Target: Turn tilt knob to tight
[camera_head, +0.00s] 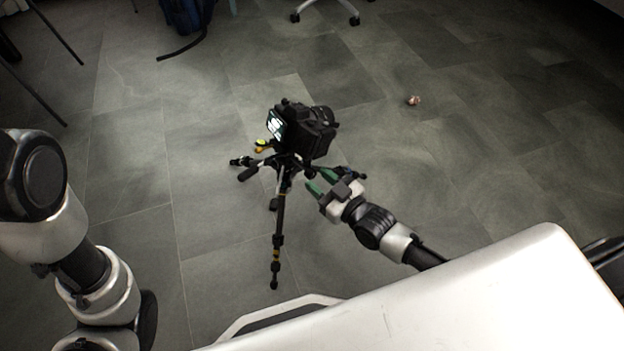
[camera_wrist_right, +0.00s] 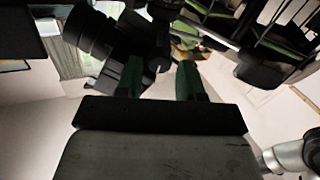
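A black camera (camera_head: 312,130) with a lit screen sits on a tripod (camera_head: 279,215) standing on the floor. A black handle (camera_head: 248,173) sticks out left below the camera, and a small yellow-green part (camera_head: 262,144) shows above it. I cannot tell which part is the tilt knob. My right gripper (camera_head: 318,181) is beside the tripod head, on its right and just below the camera. In the right wrist view its two green fingers (camera_wrist_right: 160,72) are apart, with dark camera and tripod parts beyond them; contact is unclear. My left gripper is out of frame.
A small reddish object (camera_head: 413,100) lies on the grey tile floor. A blue bag (camera_head: 187,14) and chair legs (camera_head: 325,12) are at the back. The floor right of the tripod is largely clear.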

